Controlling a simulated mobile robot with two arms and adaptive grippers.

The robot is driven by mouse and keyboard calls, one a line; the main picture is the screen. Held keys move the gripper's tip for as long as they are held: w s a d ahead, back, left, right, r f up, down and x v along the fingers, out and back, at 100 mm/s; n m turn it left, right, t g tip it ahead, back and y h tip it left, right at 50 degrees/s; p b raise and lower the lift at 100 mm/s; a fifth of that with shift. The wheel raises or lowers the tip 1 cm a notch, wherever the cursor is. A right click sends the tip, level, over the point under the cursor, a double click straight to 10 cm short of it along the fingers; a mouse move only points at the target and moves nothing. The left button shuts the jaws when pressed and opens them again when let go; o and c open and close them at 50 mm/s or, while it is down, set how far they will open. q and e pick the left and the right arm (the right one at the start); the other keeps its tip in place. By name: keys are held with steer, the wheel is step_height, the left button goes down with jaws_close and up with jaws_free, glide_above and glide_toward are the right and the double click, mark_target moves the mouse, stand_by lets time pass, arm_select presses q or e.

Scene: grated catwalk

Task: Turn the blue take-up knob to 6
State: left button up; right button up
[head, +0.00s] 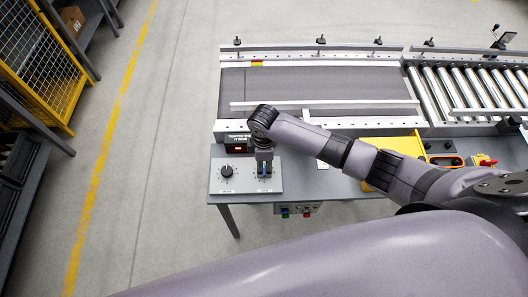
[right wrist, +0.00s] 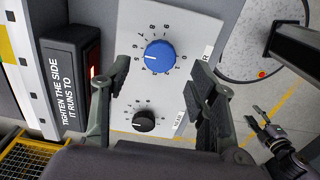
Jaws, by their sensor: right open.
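The blue knob (right wrist: 160,56) sits on a light grey panel (right wrist: 185,35) with a numbered dial around it. Its white mark points left in the right wrist view, near the 5; the small figures are hard to read. My right gripper (right wrist: 160,78) is open, with one finger on each side of the blue knob in that view; I cannot tell whether they touch it. In the head view my right gripper (head: 264,168) is over the panel's right part and mostly hides the knob. My left gripper (right wrist: 258,118) shows small at the right wrist view's lower right, fingers apart.
A black knob (right wrist: 144,121) with its own dial is on the same panel. A black box with a sign (right wrist: 72,75) stands beside the panel. The belt conveyor (head: 330,85) lies behind, with rollers (head: 465,90) to its right. A yellow part (head: 390,152) lies under my right arm.

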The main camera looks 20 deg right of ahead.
step_height(320, 180, up, 8)
stand_by(0.7)
